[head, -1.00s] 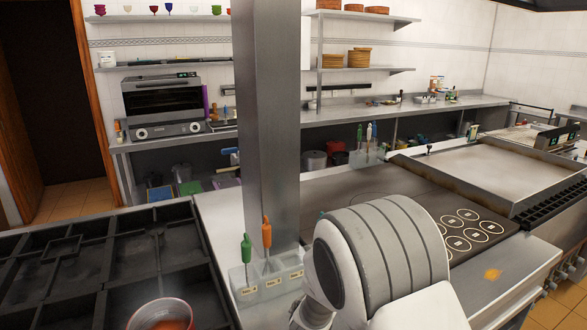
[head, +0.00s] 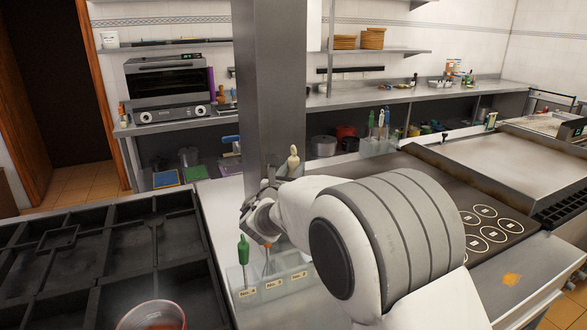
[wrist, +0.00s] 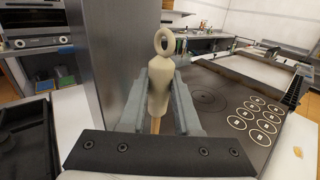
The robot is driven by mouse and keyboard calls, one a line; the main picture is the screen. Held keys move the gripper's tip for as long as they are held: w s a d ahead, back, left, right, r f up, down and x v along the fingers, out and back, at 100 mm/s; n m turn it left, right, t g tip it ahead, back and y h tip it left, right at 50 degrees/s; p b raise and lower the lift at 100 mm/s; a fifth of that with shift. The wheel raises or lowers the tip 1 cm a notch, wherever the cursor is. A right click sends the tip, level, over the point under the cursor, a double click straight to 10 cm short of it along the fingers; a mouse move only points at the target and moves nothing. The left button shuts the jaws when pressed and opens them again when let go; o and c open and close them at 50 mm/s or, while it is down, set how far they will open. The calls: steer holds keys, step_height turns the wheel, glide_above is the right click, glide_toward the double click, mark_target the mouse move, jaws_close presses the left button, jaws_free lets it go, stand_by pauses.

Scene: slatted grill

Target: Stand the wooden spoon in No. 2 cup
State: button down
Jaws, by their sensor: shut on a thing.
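The wooden spoon's cream handle, with a ring at its top, shows upright in the wrist view (wrist: 158,90) and above my gripper in the head view (head: 293,160). My gripper (wrist: 158,80) is shut on this handle; it also shows in the head view (head: 280,183). A strip of wooden shaft shows below the fingers; the spoon's lower end is hidden. The labelled clear cups stand in a row below my gripper in the head view. No. 2 cup (head: 298,284) is the rightmost visible one, partly covered by my arm. I cannot tell whether the spoon is over it.
A green-handled utensil (head: 243,252) stands in No. 4 cup (head: 245,300). A steel post (head: 268,90) rises close behind my gripper. Black grates (head: 100,250) lie left, a griddle (head: 440,190) right.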

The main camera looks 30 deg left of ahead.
steer(key=shift+f+b, duration=0.1)
steer(key=shift+b, duration=0.25)
steer(key=shift+f, duration=0.1)
steer(key=shift+f+b, duration=8)
steer(key=shift+f, duration=0.2)
steer(key=shift+f+b, duration=0.65)
steer(key=shift+b, duration=0.05)
steer(key=c, duration=0.5)
jaws_free()
steer(key=shift+c, duration=0.2)
steer(key=v, duration=1.7)
steer(key=shift+s, duration=0.2)
steer(key=shift+d+r, duration=0.1)
